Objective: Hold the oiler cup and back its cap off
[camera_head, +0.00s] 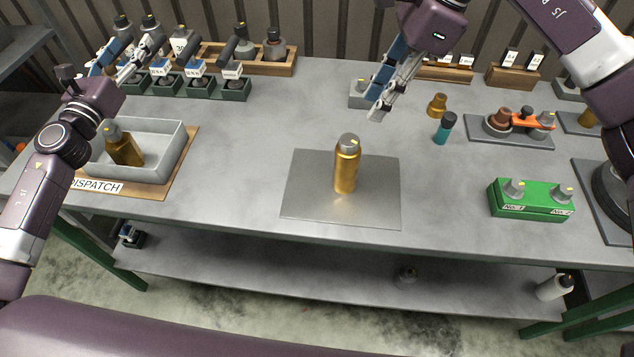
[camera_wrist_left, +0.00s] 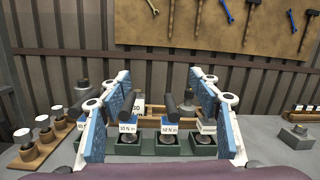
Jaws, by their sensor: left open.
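A gold cylindrical bottle with a grey cap (camera_head: 347,165), which I take as the oiler cup, stands upright on a flat metal plate (camera_head: 305,196) mid-bench. Its cap is on, with a small yellow mark on top. My left gripper (camera_head: 138,48) is open and empty over the back left of the bench, far from the cup. In the left wrist view its two blue-padded fingers (camera_wrist_left: 160,84) are spread apart. My right gripper (camera_head: 379,104) hangs above and behind the cup, not touching it. Its fingers overlap in this view, so its opening is unclear.
A grey tray (camera_head: 176,151) on the DISPATCH board at left holds another gold capped bottle (camera_head: 124,147). Green bins (camera_head: 236,91) with tools stand at the back left. A green block (camera_head: 529,203) and a teal-bodied bottle (camera_head: 443,131) are at right. Bench left of the plate is clear.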

